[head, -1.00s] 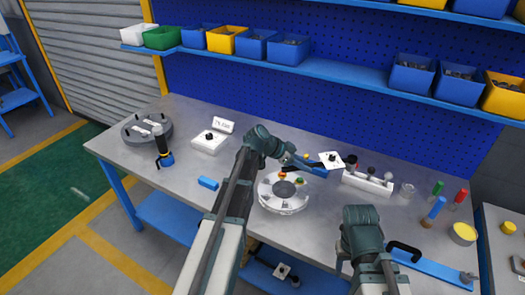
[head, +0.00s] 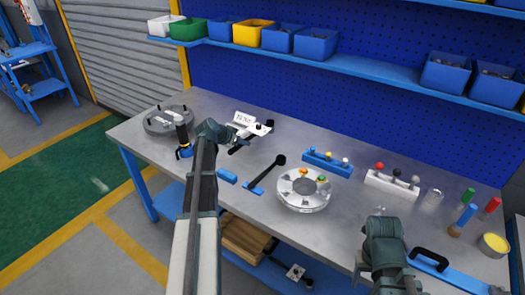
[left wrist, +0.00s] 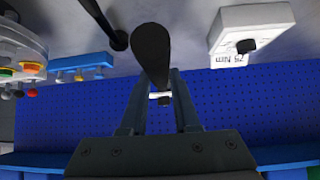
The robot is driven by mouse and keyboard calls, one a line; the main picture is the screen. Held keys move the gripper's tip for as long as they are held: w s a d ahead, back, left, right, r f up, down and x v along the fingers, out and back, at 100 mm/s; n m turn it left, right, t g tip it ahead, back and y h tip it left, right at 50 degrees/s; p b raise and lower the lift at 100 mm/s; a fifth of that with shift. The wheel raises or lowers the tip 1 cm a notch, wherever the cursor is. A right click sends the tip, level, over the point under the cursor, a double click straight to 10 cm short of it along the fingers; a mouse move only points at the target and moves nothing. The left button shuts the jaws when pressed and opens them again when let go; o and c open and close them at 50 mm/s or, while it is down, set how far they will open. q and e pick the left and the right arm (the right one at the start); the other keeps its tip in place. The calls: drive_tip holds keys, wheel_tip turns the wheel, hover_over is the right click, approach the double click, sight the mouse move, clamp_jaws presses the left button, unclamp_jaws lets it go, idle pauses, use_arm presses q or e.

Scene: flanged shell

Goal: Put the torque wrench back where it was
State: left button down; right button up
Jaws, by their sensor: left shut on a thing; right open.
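My left gripper (head: 236,142) is shut on the torque wrench (left wrist: 152,50), a black tool whose thick rounded handle end points at the wrist camera. In the head view it is a short dark bar (head: 241,148), mostly hidden by my gripper. A white plate with a black knob (head: 262,128) shows just past the gripper; I cannot tell whether it belongs to the tool. The white stand with a "75 Nm" sign (head: 243,118) is close by, its base hidden there; the left wrist view shows it beside the tool (left wrist: 255,28). My right gripper (head: 380,212) is empty.
A black round-headed bar with a blue end (head: 266,176) and a blue block (head: 227,176) lie in front. A round silver dial (head: 303,192) and knobbed racks (head: 327,163) are right.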

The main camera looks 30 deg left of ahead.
use_arm(q)
drive_tip(key=shift+n+y, duration=0.3)
drive_tip(key=shift+y, duration=0.1)
drive_tip(key=f+b, duration=0.2)
drive_tip(key=a+f+b, duration=0.1)
drive_tip(key=f+b, duration=0.1)
drive_tip(key=a+f+b, duration=0.1)
drive_tip(key=f+b, duration=0.1)
drive_tip(key=shift+s+a+f, duration=0.25)
drive_tip(key=shift+s, duration=0.1)
wheel_tip(320, 180, down, 4)
drive_tip(key=b, duration=0.4)
drive_tip(key=shift+r, duration=0.15)
drive_tip(key=c, duration=1.1)
unclamp_jaws()
drive_tip(key=shift+f, duration=0.2)
drive_tip(key=o, duration=0.5)
drive_tip(key=shift+r, duration=0.1)
drive_tip(key=shift+c, duration=0.2)
